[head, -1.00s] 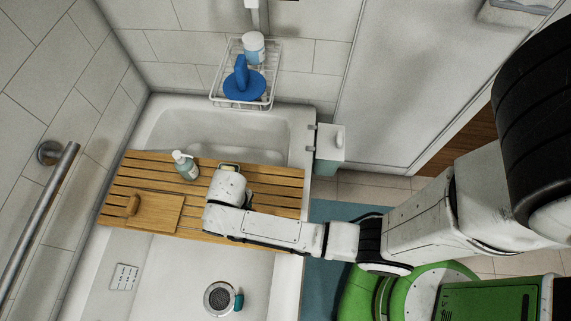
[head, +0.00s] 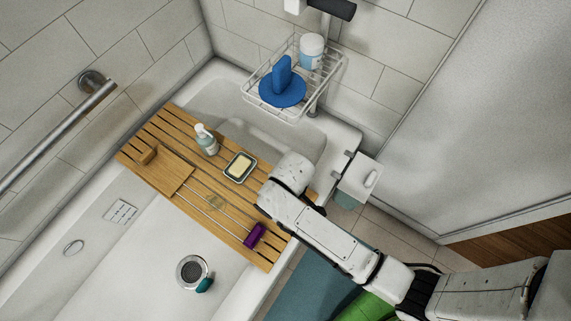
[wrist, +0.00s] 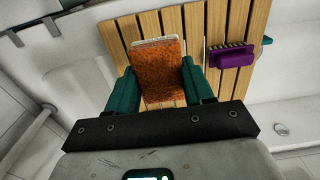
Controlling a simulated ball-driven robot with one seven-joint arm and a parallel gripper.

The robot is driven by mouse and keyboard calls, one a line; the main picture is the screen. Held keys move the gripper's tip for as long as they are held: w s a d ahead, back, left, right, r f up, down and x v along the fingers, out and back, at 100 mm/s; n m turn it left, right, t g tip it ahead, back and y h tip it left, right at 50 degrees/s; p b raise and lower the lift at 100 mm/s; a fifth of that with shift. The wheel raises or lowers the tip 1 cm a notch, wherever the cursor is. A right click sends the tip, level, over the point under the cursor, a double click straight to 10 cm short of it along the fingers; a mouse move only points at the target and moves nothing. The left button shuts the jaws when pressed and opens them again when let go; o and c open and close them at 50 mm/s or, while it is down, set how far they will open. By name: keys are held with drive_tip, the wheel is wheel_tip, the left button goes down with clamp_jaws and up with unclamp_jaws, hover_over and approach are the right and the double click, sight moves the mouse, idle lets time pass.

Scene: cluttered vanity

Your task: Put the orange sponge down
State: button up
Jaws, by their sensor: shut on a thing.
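The orange sponge (wrist: 158,74) shows in the wrist view between the two teal fingers of my gripper (wrist: 160,88). My gripper is shut on it. The sponge has a paler strip along its far edge. The slatted wooden bath tray (wrist: 183,20) lies below the sponge; the gap between them cannot be told. In the head view the end of my arm is over the right part of the bath tray (head: 160,128), and it hides the fingers and the sponge.
A purple brush (head: 254,236) lies on the tray's right end, also in the wrist view (wrist: 231,57). A soap dish with yellow soap (head: 240,167) and a pump bottle (head: 206,140) stand on the tray. A wire caddy (head: 330,77) hangs behind, holding a blue item (head: 282,88).

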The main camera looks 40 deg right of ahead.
drive_tip(key=w+f, duration=0.2)
drive_tip(key=w+d+f, duration=0.1)
drive_tip(key=w+f, duration=0.1)
drive_tip(key=w+d+f+b, duration=0.1)
drive_tip(key=w+f, duration=0.1)
drive_tip(key=shift+f, duration=0.2)
drive_tip(key=shift+w+d+f, duration=0.1)
drive_tip(key=shift+f, duration=1.55)
drive_tip(key=shift+f+b, duration=0.2)
drive_tip(key=shift+b, duration=0.1)
drive_tip(key=o, duration=0.9)
drive_tip(key=shift+r, duration=0.1)
